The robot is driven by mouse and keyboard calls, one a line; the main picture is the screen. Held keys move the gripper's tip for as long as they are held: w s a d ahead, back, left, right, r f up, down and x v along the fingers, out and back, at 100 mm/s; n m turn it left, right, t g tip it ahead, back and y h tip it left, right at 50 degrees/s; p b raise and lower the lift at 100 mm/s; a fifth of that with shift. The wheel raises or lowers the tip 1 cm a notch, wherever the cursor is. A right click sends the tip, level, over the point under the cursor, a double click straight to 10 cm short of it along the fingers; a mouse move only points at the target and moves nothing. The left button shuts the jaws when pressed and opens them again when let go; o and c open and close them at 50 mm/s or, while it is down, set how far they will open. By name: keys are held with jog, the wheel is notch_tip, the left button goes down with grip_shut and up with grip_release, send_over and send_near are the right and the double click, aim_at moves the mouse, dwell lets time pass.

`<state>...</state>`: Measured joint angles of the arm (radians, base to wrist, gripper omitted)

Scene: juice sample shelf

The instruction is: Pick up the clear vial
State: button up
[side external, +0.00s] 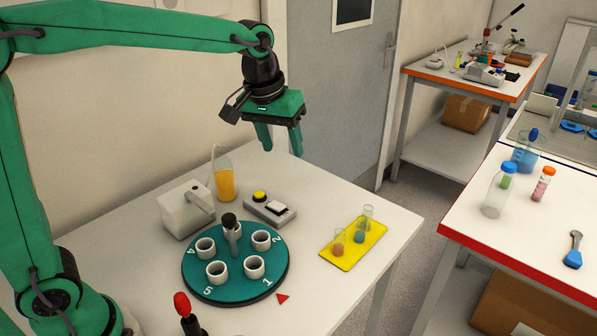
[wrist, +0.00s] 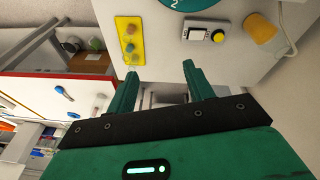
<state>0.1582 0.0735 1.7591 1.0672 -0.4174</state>
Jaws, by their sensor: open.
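A small yellow tray (side external: 353,246) lies on the white table at the right, with a few small vials upright on it. One vial has reddish liquid (side external: 338,244) and one has blue liquid (side external: 360,234). The clear vial (side external: 367,212) seems to be the one at the far end. My gripper (side external: 280,145) is open and empty, high above the table, left of and above the tray. Its fingers also show in the wrist view (wrist: 160,74).
A teal turntable (side external: 207,288) with several white cups stands left of the tray. A second bench (side external: 545,215) with bottles is at the right.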

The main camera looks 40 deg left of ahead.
jog(key=w+d+f+n+g, duration=0.1)
jog(key=w+d+f, duration=0.55)
jog(key=w, duration=0.25)
jog(key=n+g, duration=0.2)
send_over(362, 219)
jog(key=f, duration=1)
jog(key=shift+a, duration=0.2)
jog(key=shift+w+d+f, duration=0.1)
jog(key=shift+d+f, duration=0.05)
jog(key=shift+f, duration=0.2)
jog(key=shift+f, duration=0.1)
jog(key=shift+f, duration=3.8)
jog(key=shift+c, duration=0.4)
jog(key=c, duration=1)
